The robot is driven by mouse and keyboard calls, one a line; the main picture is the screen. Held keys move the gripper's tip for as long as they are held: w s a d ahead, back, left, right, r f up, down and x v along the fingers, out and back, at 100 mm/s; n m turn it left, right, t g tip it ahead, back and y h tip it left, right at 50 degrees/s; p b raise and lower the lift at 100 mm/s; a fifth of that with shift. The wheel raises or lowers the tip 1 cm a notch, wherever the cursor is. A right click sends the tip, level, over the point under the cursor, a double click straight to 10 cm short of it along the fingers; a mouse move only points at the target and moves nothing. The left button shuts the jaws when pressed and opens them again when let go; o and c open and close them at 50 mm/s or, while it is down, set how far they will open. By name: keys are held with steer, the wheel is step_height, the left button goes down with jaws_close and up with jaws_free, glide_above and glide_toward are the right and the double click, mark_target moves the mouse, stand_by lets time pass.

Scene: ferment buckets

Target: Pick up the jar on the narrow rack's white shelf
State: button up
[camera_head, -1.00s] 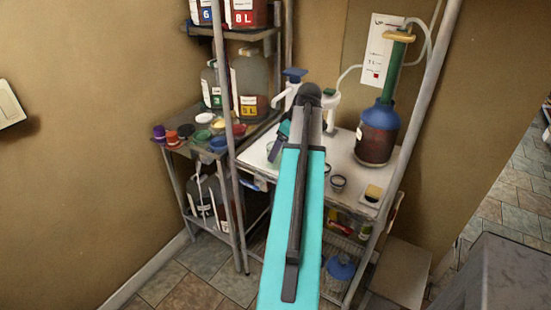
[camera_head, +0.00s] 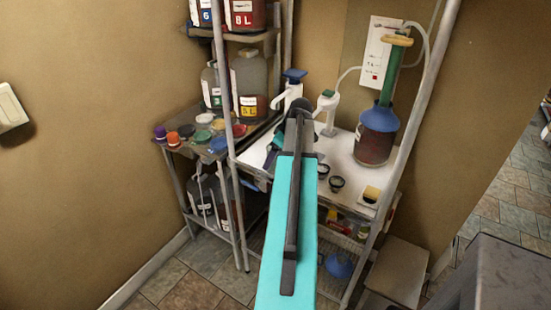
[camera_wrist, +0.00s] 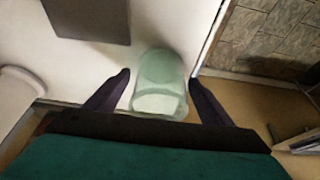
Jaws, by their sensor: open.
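In the wrist view a translucent pale green jar (camera_wrist: 161,72) stands on a white shelf (camera_wrist: 60,65), close to its edge. My gripper (camera_wrist: 158,80) is open, with one dark finger on each side of the jar. A gap shows on both sides, and I cannot see the fingers touching it. In the head view my gripper (camera_head: 271,157) is over the left part of the white shelf (camera_head: 345,152). There the jar is hidden or too small to make out behind my arm.
A rack post (camera_head: 226,100) rises left of my arm. Coloured lids (camera_head: 203,135) lie on the grey shelf at left.

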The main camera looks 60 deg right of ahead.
stand_by(0.5)
steer(key=c, duration=1.2)
steer(key=shift+r, duration=0.1)
steer(key=shift+r+b, duration=0.95)
steer(key=shift+r, duration=0.75)
steer(key=s+a+b, duration=0.1)
steer(key=s+a, duration=0.2)
steer(key=s, duration=0.1)
steer(key=s+a+r+b, duration=0.1)
steer(key=s+a, duration=0.2)
steer(key=s, duration=0.1)
steer(key=s+a+b, duration=0.2)
steer(key=s+a, duration=0.1)
steer(key=s, duration=0.2)
steer(key=shift+a+r, duration=0.25)
steer(key=shift+a, duration=0.05)
